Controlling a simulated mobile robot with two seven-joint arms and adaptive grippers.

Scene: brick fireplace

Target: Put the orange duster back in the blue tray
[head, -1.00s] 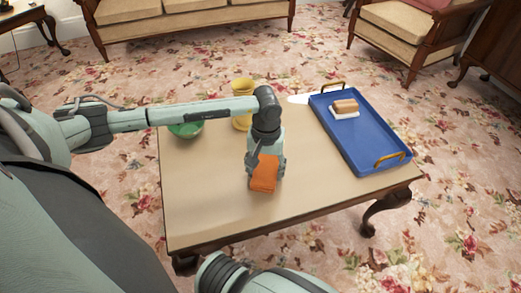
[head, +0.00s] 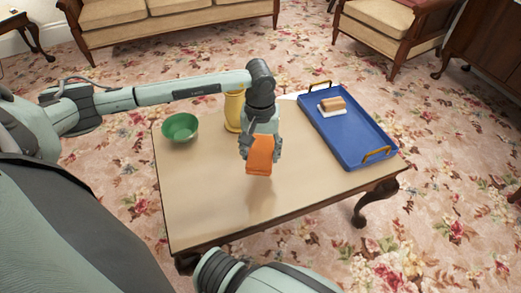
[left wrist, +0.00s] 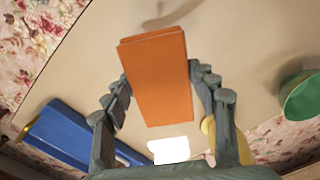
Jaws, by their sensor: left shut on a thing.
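The orange duster (head: 260,156) is a flat orange block, held by my left gripper (head: 261,146) above the middle of the table. In the left wrist view the duster (left wrist: 157,78) sits between the two fingers of my left gripper (left wrist: 160,95), which are shut on it. The blue tray (head: 345,145) lies on the right part of the table, to the right of the gripper and apart from it. It has two gold handles. It also shows in the left wrist view (left wrist: 62,137). My right gripper is not in view.
A brown and white brush-like block (head: 332,105) lies in the tray's far part; the near part is bare. A green bowl (head: 180,128) and a yellow vase (head: 234,110) stand on the wooden table (head: 205,200). A white item lies behind the arm. The table's front is clear.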

